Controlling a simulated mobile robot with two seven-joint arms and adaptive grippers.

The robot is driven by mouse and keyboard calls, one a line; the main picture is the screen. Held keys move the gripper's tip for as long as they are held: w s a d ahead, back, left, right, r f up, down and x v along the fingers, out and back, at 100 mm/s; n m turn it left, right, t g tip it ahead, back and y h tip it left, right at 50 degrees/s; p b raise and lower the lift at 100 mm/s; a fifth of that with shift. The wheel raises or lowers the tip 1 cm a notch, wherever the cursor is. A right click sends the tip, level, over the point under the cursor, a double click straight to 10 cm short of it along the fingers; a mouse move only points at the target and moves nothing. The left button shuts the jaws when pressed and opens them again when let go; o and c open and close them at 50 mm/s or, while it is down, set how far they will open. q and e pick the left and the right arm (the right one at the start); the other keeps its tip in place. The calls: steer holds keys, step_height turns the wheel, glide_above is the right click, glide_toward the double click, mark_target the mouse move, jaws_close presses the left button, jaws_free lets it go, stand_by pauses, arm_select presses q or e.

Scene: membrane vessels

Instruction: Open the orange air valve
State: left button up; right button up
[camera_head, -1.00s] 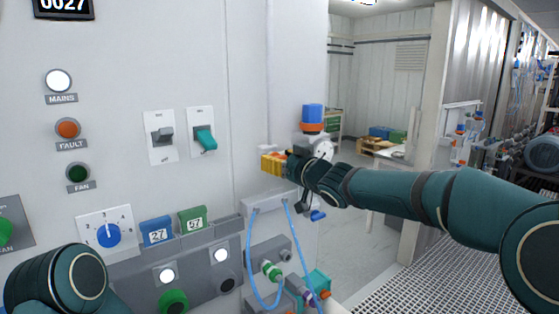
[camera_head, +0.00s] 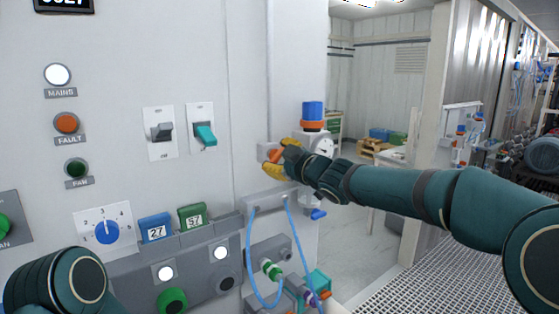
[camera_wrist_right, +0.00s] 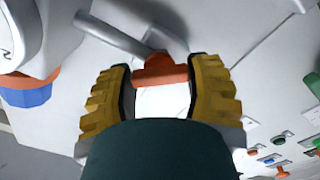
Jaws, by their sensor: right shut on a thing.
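The orange air valve (camera_head: 275,155) is a small orange handle on a grey fitting on the white panel wall, at the panel's right side. In the right wrist view the orange handle (camera_wrist_right: 160,70) is a short T-shaped bar between the fingers, in front of a grey pipe. My right gripper (camera_head: 279,157) has yellow fingers, one above and one below the handle. In the right wrist view the gripper (camera_wrist_right: 161,64) is shut on the handle, with a fingertip at each end. My left arm shows at the lower left, but its gripper is out of view.
A blue-and-orange capped fitting (camera_head: 312,115) and a round gauge (camera_head: 322,147) sit just right of the valve. Blue hoses (camera_head: 249,255) hang below. Switches and lamps fill the panel to the left. An open doorway lies to the right.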

steer(key=n+b, duration=0.1)
steer(key=n, duration=0.3)
steer(key=shift+f+n, duration=0.1)
steer(key=shift+n, duration=0.2)
steer(key=shift+n+b, duration=0.45)
steer(key=shift+n, duration=1.05)
steer(key=o, duration=1.2)
steer(key=v, duration=1.2)
